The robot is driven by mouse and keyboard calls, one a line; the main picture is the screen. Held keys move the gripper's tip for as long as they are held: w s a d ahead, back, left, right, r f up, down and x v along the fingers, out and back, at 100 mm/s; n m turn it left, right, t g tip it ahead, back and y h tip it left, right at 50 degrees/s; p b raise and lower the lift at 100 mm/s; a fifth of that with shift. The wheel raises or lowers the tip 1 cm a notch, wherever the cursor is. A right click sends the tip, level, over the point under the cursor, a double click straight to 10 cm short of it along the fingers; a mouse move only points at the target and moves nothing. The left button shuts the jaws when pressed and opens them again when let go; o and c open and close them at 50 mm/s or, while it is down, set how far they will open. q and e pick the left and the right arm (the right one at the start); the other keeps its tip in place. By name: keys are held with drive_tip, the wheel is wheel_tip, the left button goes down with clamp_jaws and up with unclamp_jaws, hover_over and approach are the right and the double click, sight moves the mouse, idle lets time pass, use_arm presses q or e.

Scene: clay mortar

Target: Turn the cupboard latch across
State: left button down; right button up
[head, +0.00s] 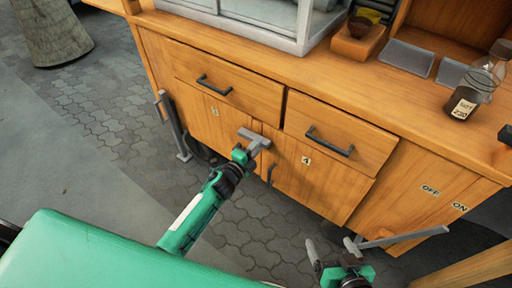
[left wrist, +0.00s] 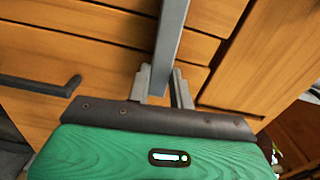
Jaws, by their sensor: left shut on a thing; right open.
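The latch is a grey metal bar (left wrist: 174,35) in the left wrist view, running up from between my left gripper's fingers (left wrist: 165,88). In the head view, my left gripper (head: 250,146) is at the middle of the cupboard front, below the drawers and by the seam of the two doors. It is shut on the bar, and grey metal (head: 262,140) shows there; finger and latch are hard to tell apart. The bar's gripped end is partly hidden. My right gripper (head: 332,250) is open and empty, low at the bottom of the head view.
The wooden cupboard (head: 300,185) has two drawers with dark handles (head: 214,85) (head: 330,141). A grey lever (head: 405,238) near the ON and OFF labels is close to my right gripper. Another upright grey lever (head: 172,125) is at the left side. Jars and trays stand on top.

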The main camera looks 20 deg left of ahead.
use_arm(q)
drive_tip(key=shift+f+m, duration=0.25)
drive_tip(key=shift+m, duration=0.35)
use_arm(e)
drive_tip(key=shift+a+r+t, duration=0.1)
drive_tip(key=shift+a+t, duration=0.35)
drive_tip(key=shift+t, duration=0.05)
use_arm(q)
drive_tip(key=c, duration=1.2)
unclamp_jaws()
drive_tip(key=shift+c, duration=0.2)
drive_tip(key=p+v, duration=0.1)
drive_tip(key=v, duration=1.3)
use_arm(e)
drive_tip(key=shift+s+d+f+g+h, duration=0.1)
drive_tip(key=shift+d+g+h, duration=0.1)
drive_tip(key=shift+d+g, duration=0.35)
drive_tip(key=shift+s+d+f+g+h, duration=0.1)
drive_tip(key=shift+d+g+h, duration=0.1)
drive_tip(key=shift+d+g, duration=0.35)
use_arm(q)
drive_tip(key=shift+w+r, duration=0.1)
